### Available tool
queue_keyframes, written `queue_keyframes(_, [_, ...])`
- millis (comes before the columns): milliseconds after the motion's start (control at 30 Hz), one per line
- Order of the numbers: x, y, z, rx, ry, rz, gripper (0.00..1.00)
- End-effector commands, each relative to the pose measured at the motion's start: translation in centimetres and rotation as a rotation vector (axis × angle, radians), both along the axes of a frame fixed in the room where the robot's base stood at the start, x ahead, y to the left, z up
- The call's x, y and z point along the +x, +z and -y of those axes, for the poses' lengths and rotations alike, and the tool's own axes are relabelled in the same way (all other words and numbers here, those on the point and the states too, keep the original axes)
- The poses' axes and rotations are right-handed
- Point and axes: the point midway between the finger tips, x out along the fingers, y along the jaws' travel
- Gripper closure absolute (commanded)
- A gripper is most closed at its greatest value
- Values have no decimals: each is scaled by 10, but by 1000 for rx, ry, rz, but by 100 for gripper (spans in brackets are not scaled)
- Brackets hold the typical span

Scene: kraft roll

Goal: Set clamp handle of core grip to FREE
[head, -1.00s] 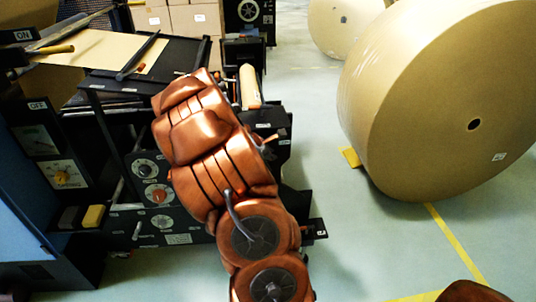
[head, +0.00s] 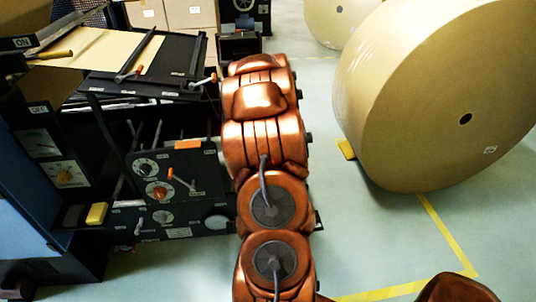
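My copper-coloured arm (head: 262,140) rises through the middle of the head view, and my gripper does not show. The dark machine stands to the left of the arm. On its front panel is a lever with an orange end (head: 182,180), slanting down to the right, beside knobs and dials. A second orange-tipped lever (head: 204,81) sits higher, at the right edge of the machine's top. The labels are too small to read, so I cannot tell which lever is the core grip's clamp handle or find a FREE mark. The arm hides part of the machine's right side.
A big kraft paper roll (head: 430,110) stands on the pale floor at right, with a yellow chock (head: 346,149) at its base. Another roll (head: 341,20) is behind it. Cardboard boxes (head: 180,12) are at the back. Open floor lies between my arm and the big roll.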

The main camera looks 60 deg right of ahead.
Motion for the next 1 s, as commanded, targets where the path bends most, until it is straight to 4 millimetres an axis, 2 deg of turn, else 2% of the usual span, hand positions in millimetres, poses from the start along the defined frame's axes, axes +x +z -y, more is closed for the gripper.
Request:
queue_keyframes(400, [0, 0, 0, 3, -1, 7, 100])
queue_keyframes(433, [0, 0, 0, 3, -1, 7, 80])
queue_keyframes(667, [0, 0, 0, 4, -1, 7, 56])
queue_keyframes(1000, [0, 1, 0, 4, -1, 7, 56])
